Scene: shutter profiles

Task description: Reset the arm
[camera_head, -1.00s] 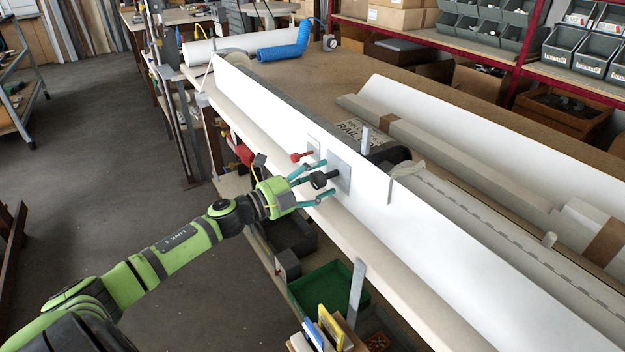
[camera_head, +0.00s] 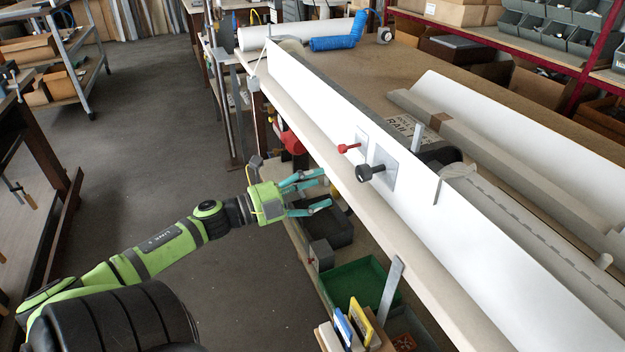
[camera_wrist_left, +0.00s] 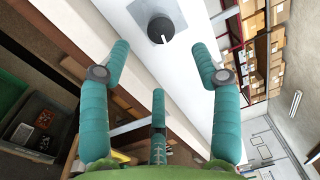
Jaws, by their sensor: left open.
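My left gripper (camera_head: 318,194) is green with teal fingers. It is open and empty, beside the near edge of the long bench and apart from the knobs. In the left wrist view the spread teal fingers (camera_wrist_left: 160,75) have nothing between them. A black knob (camera_head: 364,173) on a grey square plate (camera_head: 386,166) sticks out of the long white panel (camera_head: 440,205). The black knob also shows in the left wrist view (camera_wrist_left: 160,29), ahead of the fingers. A red knob (camera_head: 343,148) sits on a smaller plate to its left. My right gripper is not in view.
A green bin (camera_head: 362,283) and dark bins stand on the shelf under the bench. A metal strip (camera_head: 391,288) stands upright near the bench edge. A blue roll (camera_head: 335,43) lies at the back. The floor (camera_head: 130,170) left of the bench is open.

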